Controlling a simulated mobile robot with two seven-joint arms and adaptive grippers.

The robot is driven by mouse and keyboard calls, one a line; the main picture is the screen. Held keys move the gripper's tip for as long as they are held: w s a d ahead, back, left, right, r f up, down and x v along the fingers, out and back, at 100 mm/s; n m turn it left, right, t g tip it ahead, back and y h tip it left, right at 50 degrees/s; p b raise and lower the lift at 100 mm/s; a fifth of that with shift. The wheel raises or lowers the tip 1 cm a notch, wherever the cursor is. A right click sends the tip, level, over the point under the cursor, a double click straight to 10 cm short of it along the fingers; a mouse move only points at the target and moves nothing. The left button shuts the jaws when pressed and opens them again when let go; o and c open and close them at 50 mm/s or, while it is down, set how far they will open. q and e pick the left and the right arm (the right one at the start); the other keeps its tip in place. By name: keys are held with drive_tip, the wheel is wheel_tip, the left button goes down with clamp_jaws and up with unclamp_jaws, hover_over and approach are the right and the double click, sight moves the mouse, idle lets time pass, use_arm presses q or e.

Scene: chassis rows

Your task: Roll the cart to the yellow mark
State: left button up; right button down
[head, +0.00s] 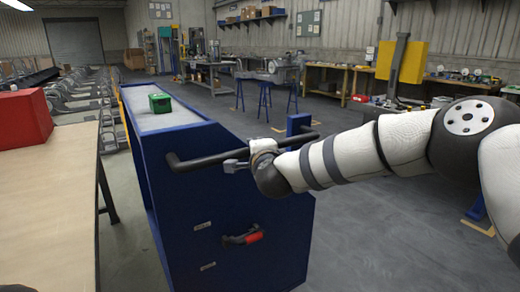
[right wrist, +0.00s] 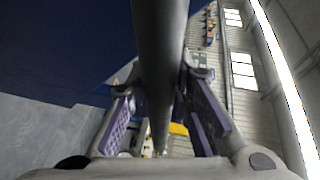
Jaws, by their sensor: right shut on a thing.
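The blue cart (head: 225,205) stands upright in the middle of the head view, with a grey top and a dark bar handle (head: 200,160) on its near end. My right gripper (head: 237,162) is shut on this handle, near its middle. In the right wrist view the handle (right wrist: 160,50) runs between the two purple-padded fingers of the gripper (right wrist: 163,115). My left gripper is in neither view. Small yellow-orange floor marks (head: 278,130) show beyond the cart; I cannot tell which one is the task's mark.
A green box (head: 160,103) sits on the cart's top. A wooden table (head: 50,190) with a red box (head: 22,118) stands close on the left. Blue trestles (head: 265,97) and workbenches stand further back. Grey floor (head: 370,225) is open to the right of the cart.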

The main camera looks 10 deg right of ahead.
drive_tip(key=shift+r, duration=0.15)
drive_tip(key=c, duration=1.4)
unclamp_jaws()
drive_tip(key=s, duration=0.4)
drive_tip(key=s+r, duration=0.1)
drive_tip(key=s, duration=0.3)
drive_tip(key=s+r, duration=0.1)
drive_tip(key=s, duration=0.3)
drive_tip(key=shift+a, duration=0.1)
